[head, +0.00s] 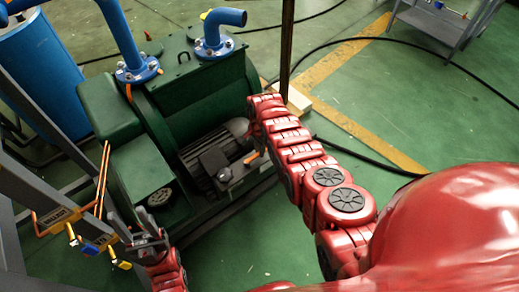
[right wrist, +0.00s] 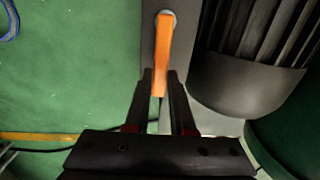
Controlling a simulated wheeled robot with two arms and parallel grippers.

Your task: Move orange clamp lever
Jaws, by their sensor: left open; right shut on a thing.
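The orange clamp lever (head: 252,157) sits on the dark grey motor unit at the front of the green pump machine. In the right wrist view the orange lever (right wrist: 163,45) runs from a round pivot on a grey plate down between the fingers. My right gripper (right wrist: 161,78) is shut on the lever's free end. In the head view my right arm's red links largely hide that gripper. My left gripper (head: 148,238) is open and empty, low at the left, beside the green housing and away from the lever.
The green machine (head: 195,85) with blue pipes (head: 228,17) fills the left middle. A grey frame (head: 60,150) with small yellow and blue valves stands at the left. A ribbed dark motor (right wrist: 262,70) lies right of the lever. Black cables (head: 385,38) cross the green floor.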

